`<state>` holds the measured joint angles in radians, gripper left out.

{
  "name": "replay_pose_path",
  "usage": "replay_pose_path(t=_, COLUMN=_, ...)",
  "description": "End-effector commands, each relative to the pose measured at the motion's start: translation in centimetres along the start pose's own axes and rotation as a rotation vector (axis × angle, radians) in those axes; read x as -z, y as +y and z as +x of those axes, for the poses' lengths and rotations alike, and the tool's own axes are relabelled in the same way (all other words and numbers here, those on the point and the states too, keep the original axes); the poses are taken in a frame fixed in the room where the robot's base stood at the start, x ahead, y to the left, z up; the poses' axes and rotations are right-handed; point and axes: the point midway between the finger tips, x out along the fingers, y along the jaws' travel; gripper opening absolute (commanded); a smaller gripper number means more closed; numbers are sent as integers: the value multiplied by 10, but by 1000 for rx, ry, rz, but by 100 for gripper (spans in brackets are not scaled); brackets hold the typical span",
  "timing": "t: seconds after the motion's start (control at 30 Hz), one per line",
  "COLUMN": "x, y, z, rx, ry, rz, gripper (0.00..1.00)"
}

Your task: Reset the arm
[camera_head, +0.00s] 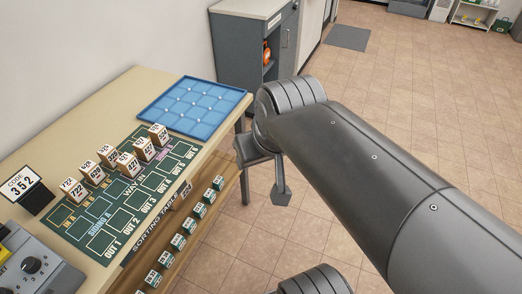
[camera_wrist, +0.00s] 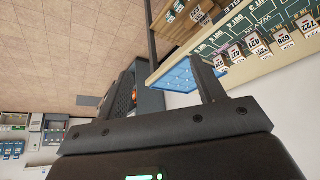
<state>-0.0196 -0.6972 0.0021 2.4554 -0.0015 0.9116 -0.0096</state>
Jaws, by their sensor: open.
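My gripper (camera_head: 265,175) hangs over the floor just off the right edge of the sorting table (camera_head: 118,82), beside the blue tray. Its two fingers are apart with nothing between them. In the wrist view the open fingers (camera_wrist: 175,75) also show empty, with the table beyond them. My dark arm reaches in from the lower right of the head view and hides part of the floor.
Several numbered blocks (camera_head: 103,153) stand on the green sorting mat (camera_head: 108,219). A blue gridded tray (camera_head: 196,107) lies behind them. A grey cabinet (camera_head: 250,45) stands behind. Floor at right is clear.

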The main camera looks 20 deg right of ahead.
Motion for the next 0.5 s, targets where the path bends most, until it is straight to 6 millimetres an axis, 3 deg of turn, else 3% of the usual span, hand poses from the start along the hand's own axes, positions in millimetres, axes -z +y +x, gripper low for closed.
replay_pose_path(t=0.17, x=-16, y=5, z=1, rx=-8, ry=20, rz=30, gripper=62)
replay_pose_path(t=0.5, x=-17, y=5, z=1, rx=-8, ry=20, rz=31, gripper=62)
